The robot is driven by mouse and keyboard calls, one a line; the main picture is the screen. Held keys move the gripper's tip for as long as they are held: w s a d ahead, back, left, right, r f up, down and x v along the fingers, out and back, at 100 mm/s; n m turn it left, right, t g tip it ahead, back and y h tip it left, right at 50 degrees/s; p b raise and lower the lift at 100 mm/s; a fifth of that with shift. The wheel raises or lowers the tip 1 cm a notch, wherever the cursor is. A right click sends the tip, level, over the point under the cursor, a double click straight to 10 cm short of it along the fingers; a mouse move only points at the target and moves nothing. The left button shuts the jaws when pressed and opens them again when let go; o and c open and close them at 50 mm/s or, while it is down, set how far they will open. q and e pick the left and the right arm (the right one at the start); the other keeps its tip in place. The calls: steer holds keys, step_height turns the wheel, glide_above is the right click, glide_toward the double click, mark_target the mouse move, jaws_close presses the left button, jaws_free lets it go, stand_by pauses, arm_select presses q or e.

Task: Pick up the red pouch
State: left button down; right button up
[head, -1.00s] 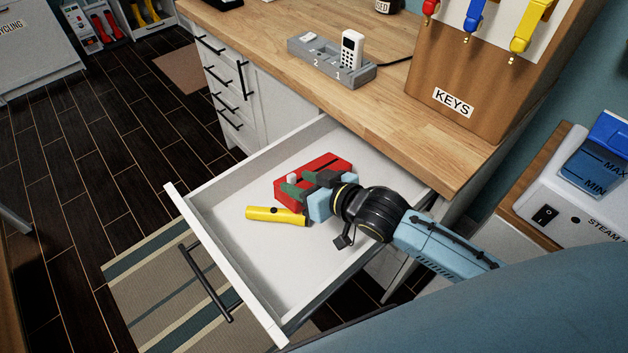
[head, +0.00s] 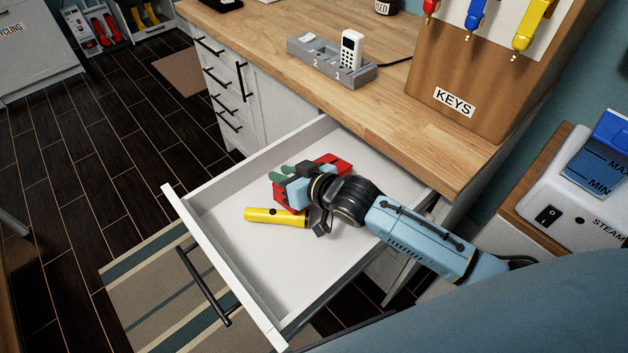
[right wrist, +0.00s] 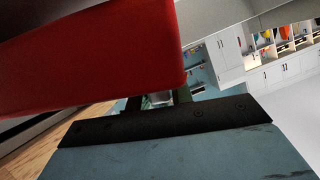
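The red pouch (head: 338,164) lies in the open white drawer, mostly covered by my right gripper. Red parts of it show beyond and below the gripper. My right gripper (head: 281,175) is over the pouch, its green-tipped fingers toward the pouch's left end. The fingers look apart. In the right wrist view, the pouch (right wrist: 90,50) fills the upper left, very close to the camera, and a gap shows between the fingers (right wrist: 160,100). Whether the fingers touch the pouch is hidden. My left gripper is not in view.
A yellow flashlight (head: 275,217) lies in the drawer (head: 265,275) just below the pouch. The wooden counter (head: 400,125) overhangs the drawer's back. A grey phone dock (head: 345,77) and a key board (head: 480,95) stand on it. The drawer's front part is clear.

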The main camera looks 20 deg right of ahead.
jaws_close()
